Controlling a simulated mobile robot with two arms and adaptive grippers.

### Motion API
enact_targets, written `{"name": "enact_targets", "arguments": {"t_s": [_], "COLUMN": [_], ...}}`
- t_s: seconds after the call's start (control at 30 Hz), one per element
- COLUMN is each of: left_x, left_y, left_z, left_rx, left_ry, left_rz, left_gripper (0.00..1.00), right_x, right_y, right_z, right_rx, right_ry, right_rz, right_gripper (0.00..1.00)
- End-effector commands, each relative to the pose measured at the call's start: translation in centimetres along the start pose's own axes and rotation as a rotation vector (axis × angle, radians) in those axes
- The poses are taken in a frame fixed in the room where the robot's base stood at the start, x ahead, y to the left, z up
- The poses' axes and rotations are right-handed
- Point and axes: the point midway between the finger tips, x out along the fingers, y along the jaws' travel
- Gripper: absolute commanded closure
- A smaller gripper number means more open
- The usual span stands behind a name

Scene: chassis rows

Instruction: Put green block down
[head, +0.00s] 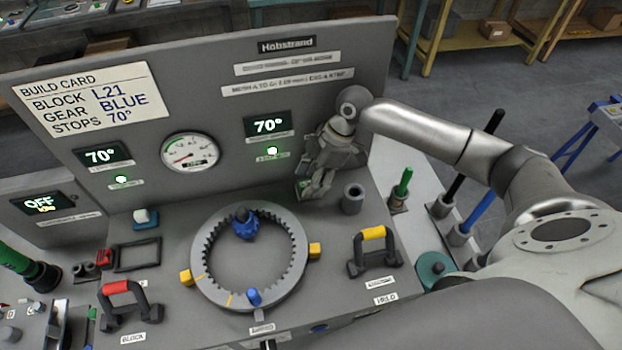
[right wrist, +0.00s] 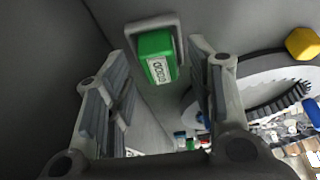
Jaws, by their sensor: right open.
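The green block (right wrist: 157,57), with a white label, sits in a grey rectangular frame (right wrist: 172,20) in the right wrist view. In the head view only a small green part of the block (head: 302,186) shows beside my right gripper (head: 316,190), near the foot of the upright panel. My right gripper is open, its fingers to either side of the block in the right wrist view (right wrist: 160,70), with visible gaps between them and the block. My left gripper is not in view.
A toothed ring (head: 204,280) with a blue gear (head: 245,224) and yellow blocks lies mid-bench. A grey cylinder (head: 353,198) and a yellow-topped handle (head: 373,245) stand right of the gripper. An empty dark frame (head: 137,268) lies left. The panel (head: 220,130) rises behind.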

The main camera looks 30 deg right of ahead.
Motion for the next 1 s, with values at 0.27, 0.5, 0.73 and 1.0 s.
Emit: {"name": "enact_targets", "arguments": {"t_s": [0.27,0.5,0.73,1.0], "left_x": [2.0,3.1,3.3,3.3], "left_y": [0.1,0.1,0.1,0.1], "left_z": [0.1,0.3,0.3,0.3], "left_rx": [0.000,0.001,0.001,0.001], "left_ry": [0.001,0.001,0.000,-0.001], "left_rz": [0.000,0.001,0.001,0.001], "left_gripper": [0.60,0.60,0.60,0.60], "right_x": [-5.3,-9.8,-11.4,-11.5], "right_y": [0.2,0.1,0.0,0.0], "right_z": [0.2,0.1,0.0,0.0], "right_rx": [-0.001,-0.001,0.000,0.000], "right_ry": [-0.001,0.000,0.000,0.000], "right_rz": [0.007,0.005,0.001,0.000], "right_gripper": [0.51,0.51,0.51,0.51]}}
